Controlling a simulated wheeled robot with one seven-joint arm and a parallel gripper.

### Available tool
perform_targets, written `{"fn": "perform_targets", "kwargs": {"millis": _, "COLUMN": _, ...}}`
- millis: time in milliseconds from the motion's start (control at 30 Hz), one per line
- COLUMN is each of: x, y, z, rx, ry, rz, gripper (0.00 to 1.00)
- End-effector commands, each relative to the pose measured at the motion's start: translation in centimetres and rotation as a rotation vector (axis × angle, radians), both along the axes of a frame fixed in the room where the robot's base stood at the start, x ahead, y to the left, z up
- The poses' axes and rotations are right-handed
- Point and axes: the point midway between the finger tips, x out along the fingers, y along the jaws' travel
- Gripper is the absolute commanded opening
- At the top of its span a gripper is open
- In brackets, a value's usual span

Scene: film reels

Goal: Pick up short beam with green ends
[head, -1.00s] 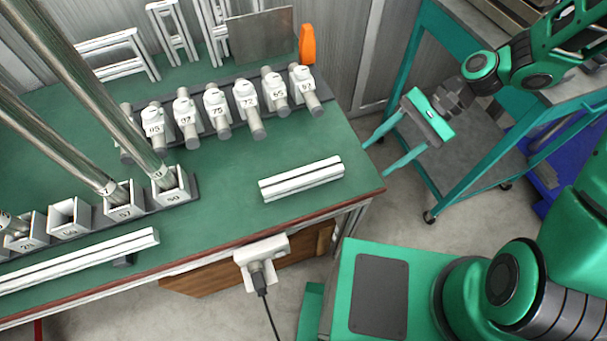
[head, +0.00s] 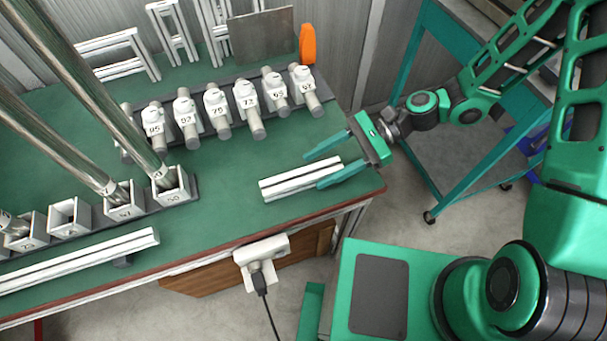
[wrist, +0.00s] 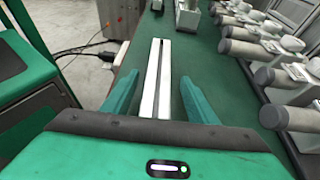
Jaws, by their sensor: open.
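The short beam (head: 290,183) is a pale, grooved profile lying on the green table top near the right front corner. I cannot make out green on its ends. My gripper (head: 314,171) is open and reaches in from the right, with one finger on the far side of the beam and the other by its near side, over its right end in the head view. In the wrist view the beam (wrist: 154,85) runs lengthwise away between the spread fingers of my gripper (wrist: 159,78). I cannot tell how high the fingers are.
A row of numbered white holders with cylinders (head: 249,108) stands behind the beam. A longer pale beam (head: 80,260) lies front left. Box sockets (head: 122,204) hold tall metal tubes. A white fixture with a cable (head: 262,255) hangs at the front edge.

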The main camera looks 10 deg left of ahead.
Motion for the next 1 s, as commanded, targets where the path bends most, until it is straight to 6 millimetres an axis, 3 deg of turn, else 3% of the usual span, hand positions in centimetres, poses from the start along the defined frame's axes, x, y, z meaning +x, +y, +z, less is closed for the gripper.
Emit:
{"fn": "perform_targets", "kwargs": {"millis": 433, "x": -2.6, "y": 3.9, "z": -1.4, "rx": 0.001, "ry": 0.0, "rz": 0.003, "gripper": 0.53}}
{"fn": "perform_targets", "kwargs": {"millis": 767, "x": -2.9, "y": 4.3, "z": -1.6, "rx": 0.001, "ry": -0.002, "rz": 0.0, "gripper": 0.53}}
{"fn": "perform_targets", "kwargs": {"millis": 900, "x": -2.8, "y": 4.3, "z": -1.6, "rx": 0.001, "ry": -0.002, "rz": 0.0, "gripper": 0.2}}
{"fn": "perform_targets", "kwargs": {"millis": 1000, "x": -2.8, "y": 4.3, "z": -1.6, "rx": 0.001, "ry": -0.002, "rz": 0.0, "gripper": 0.0}}
